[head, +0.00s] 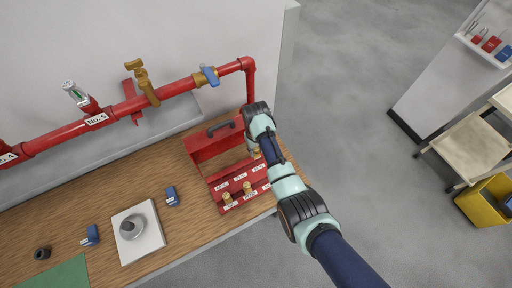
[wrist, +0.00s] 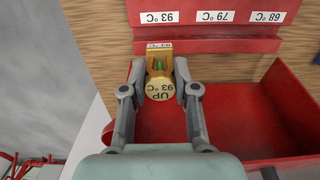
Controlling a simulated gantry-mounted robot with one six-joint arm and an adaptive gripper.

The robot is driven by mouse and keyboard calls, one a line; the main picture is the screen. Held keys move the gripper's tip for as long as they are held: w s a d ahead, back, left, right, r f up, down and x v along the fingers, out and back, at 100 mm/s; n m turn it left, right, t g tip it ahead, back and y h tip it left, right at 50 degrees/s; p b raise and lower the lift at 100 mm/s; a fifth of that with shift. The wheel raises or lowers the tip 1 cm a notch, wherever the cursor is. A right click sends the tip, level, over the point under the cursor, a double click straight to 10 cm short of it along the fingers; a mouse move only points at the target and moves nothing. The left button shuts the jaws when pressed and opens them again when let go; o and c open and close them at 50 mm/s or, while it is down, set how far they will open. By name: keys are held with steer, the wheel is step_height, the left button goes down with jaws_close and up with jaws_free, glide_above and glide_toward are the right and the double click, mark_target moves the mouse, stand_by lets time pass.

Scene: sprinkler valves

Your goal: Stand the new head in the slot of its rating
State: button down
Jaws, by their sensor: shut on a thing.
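My gripper (wrist: 160,85) is shut on a brass sprinkler head (wrist: 158,66) with a green bulb. Its round face is marked "UP" and "93 °C". In the head view my gripper (head: 258,148) is at the right part of the red box, and hides some of it. The red rack part (wrist: 190,33) bears labels for 93 °C (wrist: 161,18), 79 °C (wrist: 215,16) and 68 °C (wrist: 266,17). The held head is in line with the 93 °C label. I cannot tell whether it touches the rack. Two brass heads (head: 227,198) (head: 247,188) stand upright in the front row.
The red box (head: 211,146) has a dark handle. Left of it on the wooden bench are blue pieces (head: 172,196) (head: 91,235), a white pad (head: 127,256) with a grey round part, and a black ring (head: 42,253). A red pipe (head: 60,135) with valves runs behind.

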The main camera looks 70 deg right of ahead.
mark_target(256, 155)
steer(key=shift+f+b, duration=1.25)
steer(key=shift+f, duration=1.15)
steer(key=shift+p, duration=0.5)
steer(key=shift+f, duration=0.15)
steer(key=shift+f+b, duration=0.35)
steer(key=shift+b, duration=0.1)
steer(key=shift+f+b, duration=0.75)
steer(key=shift+f, duration=0.15)
steer(key=c, duration=0.8)
jaws_free()
steer(key=shift+r, duration=0.1)
